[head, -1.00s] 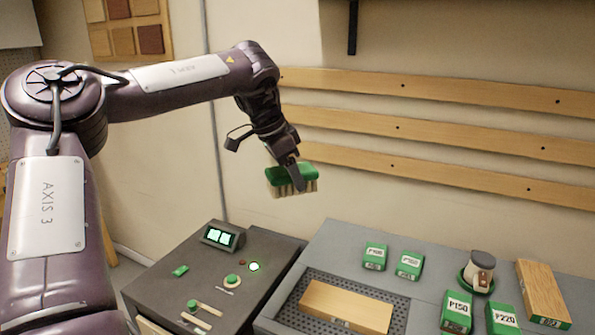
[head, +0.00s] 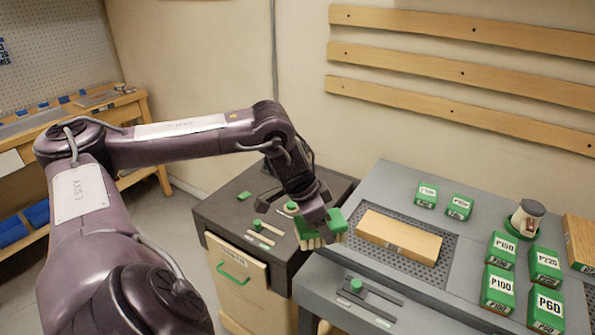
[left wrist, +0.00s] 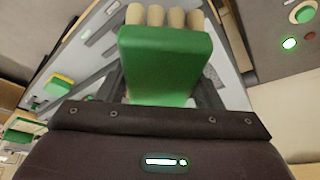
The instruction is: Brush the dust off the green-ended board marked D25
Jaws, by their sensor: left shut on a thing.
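My left gripper (head: 322,214) is shut on a brush with a green back (head: 336,224) and pale bristles pointing down. The brush is held in the air just left of a plain wooden board (head: 400,236), apart from it as far as I can tell. In the left wrist view the green brush back (left wrist: 165,62) fills the space between the fingers, with bristles at the top. The wooden board lies on a perforated dark panel (head: 440,272); its front label is too small to read. A second wooden board (head: 581,238), with green at its near end, is cut off at the right edge. My right gripper is not in view.
Green blocks marked P150 (head: 501,249), P220 (head: 545,264), P100 (head: 497,289) and P60 (head: 546,308) stand right of the panel. A dark cabinet (head: 215,214) with small controls stands at left. Slats line the wall.

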